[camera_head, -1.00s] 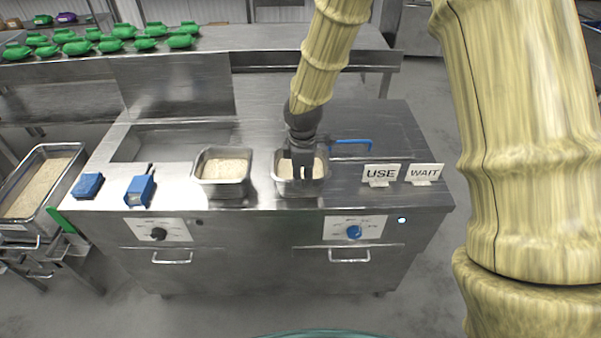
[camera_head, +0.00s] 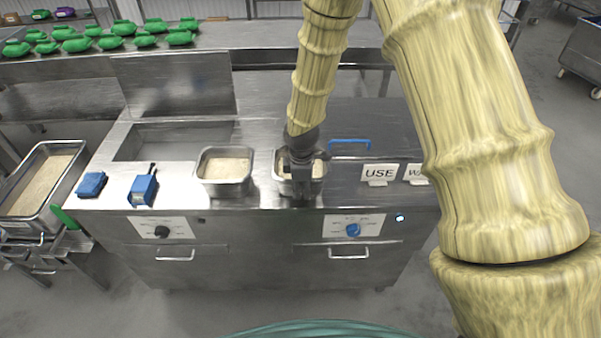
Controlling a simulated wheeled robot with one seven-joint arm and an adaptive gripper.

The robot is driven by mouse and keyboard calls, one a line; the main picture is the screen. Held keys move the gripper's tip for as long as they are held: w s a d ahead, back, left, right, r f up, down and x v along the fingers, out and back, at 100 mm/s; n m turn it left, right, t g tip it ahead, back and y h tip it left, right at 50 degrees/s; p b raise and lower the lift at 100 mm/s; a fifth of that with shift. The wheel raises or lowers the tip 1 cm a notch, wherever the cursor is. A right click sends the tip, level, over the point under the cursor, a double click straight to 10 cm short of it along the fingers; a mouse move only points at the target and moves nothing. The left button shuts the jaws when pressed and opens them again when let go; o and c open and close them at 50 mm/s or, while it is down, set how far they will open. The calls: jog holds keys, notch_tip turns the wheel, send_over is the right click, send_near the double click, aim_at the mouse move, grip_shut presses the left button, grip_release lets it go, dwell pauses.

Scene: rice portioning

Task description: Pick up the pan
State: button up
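Two square metal pans of pale rice stand on the steel counter. The left pan (camera_head: 226,188) is fully in view and free. The right pan (camera_head: 283,189) is partly hidden by my gripper (camera_head: 302,194), which comes down over its front rim. The fingers look close together in front of the pan's near wall. I cannot tell whether they are shut on the rim. A blue handle (camera_head: 350,142) shows behind the right pan, on the counter.
White USE (camera_head: 379,174) and WAIT (camera_head: 416,173) signs stand right of the pan. Two blue items (camera_head: 143,190) (camera_head: 91,184) lie at left. A large rice tray (camera_head: 47,190) stands on a left rack. Green packs (camera_head: 112,42) fill the back table (camera_head: 215,48).

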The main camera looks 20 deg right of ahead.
jog(key=shift+c, duration=0.2)
grip_shut()
jog(key=shift+s, duration=0.1)
jog(key=shift+r, duration=0.1)
